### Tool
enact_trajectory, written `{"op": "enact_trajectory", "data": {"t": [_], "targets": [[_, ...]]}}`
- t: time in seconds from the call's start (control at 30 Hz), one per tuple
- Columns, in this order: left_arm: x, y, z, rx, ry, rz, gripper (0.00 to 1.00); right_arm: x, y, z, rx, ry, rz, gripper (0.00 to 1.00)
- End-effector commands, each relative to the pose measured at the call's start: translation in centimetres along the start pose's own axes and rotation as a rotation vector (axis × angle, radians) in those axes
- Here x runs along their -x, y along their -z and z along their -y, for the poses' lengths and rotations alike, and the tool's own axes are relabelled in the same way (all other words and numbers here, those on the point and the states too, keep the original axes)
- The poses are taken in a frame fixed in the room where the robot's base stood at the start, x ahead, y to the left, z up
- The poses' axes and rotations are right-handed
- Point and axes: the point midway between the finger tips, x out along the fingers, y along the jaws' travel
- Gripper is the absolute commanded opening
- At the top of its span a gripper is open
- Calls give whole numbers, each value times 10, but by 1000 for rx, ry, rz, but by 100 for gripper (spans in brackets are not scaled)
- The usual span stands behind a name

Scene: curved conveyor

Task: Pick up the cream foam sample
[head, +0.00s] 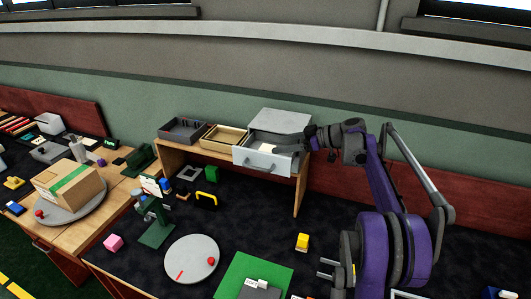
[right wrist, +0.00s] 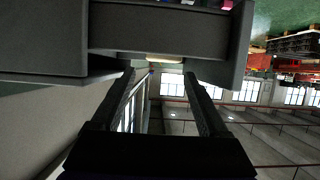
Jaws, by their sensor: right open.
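The cream foam sample seems to be the pale piece (head: 267,147) inside the open grey drawer (head: 256,162), partly hidden by the drawer wall and my arm. In the right wrist view, a thin cream edge (right wrist: 165,58) shows just past the grey drawer wall (right wrist: 160,30), between the fingers in the picture. My right gripper (head: 283,142) reaches over the drawer from the right. Its fingers are spread apart with nothing held between them, as the right wrist view (right wrist: 160,78) shows.
The drawer unit (head: 281,121) stands on a wooden shelf beside a tan tray (head: 223,138) and a dark tray (head: 184,130). A cardboard box (head: 68,186) stands left.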

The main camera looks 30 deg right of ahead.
Motion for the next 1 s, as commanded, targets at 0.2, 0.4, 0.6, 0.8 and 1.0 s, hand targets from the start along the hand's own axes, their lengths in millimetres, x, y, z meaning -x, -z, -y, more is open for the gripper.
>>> {"op": "enact_trajectory", "data": {"t": [0.2,0.4,0.6,0.8,1.0], "targets": [[2,2,0,0,0,-2,50,-34,1,1,2,3,0,78],[2,3,0,0,0,-3,50,-49,-3,2,2,2,0,78],[5,6,0,0,0,-6,50,-79,-7,5,2,4,0,78],[5,7,0,0,0,-6,50,-88,-8,4,1,0,1,78],[5,6,0,0,0,-6,50,-88,-8,4,0,0,1,60]]}}
